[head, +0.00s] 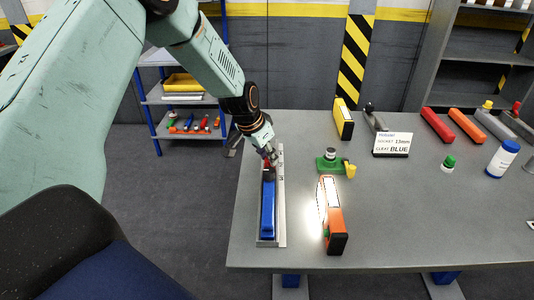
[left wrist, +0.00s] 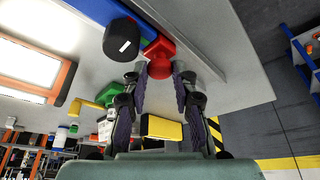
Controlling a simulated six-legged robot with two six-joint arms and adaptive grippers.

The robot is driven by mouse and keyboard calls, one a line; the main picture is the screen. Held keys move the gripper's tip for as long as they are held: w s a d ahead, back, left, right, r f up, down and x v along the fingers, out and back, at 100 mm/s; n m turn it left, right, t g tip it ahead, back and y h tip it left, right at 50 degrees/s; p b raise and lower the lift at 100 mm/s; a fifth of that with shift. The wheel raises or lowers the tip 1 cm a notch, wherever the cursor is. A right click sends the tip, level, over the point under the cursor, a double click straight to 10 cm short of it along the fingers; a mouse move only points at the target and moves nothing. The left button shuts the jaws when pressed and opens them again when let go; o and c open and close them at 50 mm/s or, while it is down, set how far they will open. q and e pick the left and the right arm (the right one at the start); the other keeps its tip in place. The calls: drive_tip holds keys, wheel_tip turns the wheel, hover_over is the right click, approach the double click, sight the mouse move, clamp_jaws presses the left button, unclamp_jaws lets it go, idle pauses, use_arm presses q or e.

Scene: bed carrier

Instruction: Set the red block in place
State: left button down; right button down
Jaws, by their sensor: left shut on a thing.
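The red block (left wrist: 160,48) has a round red knob and lies at the end of the blue block (head: 267,212), against the wall of the grey rail (head: 281,200). The blue block carries a black knob (left wrist: 121,38) and also shows in the left wrist view (left wrist: 146,28). My left gripper (left wrist: 161,72) is shut on the red block, its fingertips on either side of the round knob. In the head view the left gripper (head: 269,155) is over the far end of the rail and hides most of the red block. My right gripper is not in view.
An orange-framed box (head: 333,222) with a lit panel stands right of the rail. Several coloured blocks lie at the back right.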

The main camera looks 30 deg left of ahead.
use_arm(q)
drive_tip(key=c, duration=1.5)
unclamp_jaws()
drive_tip(key=o, duration=0.4)
drive_tip(key=shift+w+a+f, duration=0.2)
drive_tip(key=shift+w+f, duration=0.05)
drive_tip(key=shift+w, duration=0.2)
drive_tip(key=shift+o, duration=0.2)
drive_tip(key=shift+s+d+r, duration=0.1)
drive_tip(key=shift+s+r, duration=0.1)
drive_tip(key=shift+r, duration=0.1)
drive_tip(key=shift+s+r, duration=0.1)
drive_tip(key=shift+r, duration=0.45)
drive_tip(key=v, duration=1.1)
drive_tip(key=shift+s, duration=0.25)
drive_tip(key=shift+w+f, duration=0.1)
drive_tip(key=shift+f, duration=0.1)
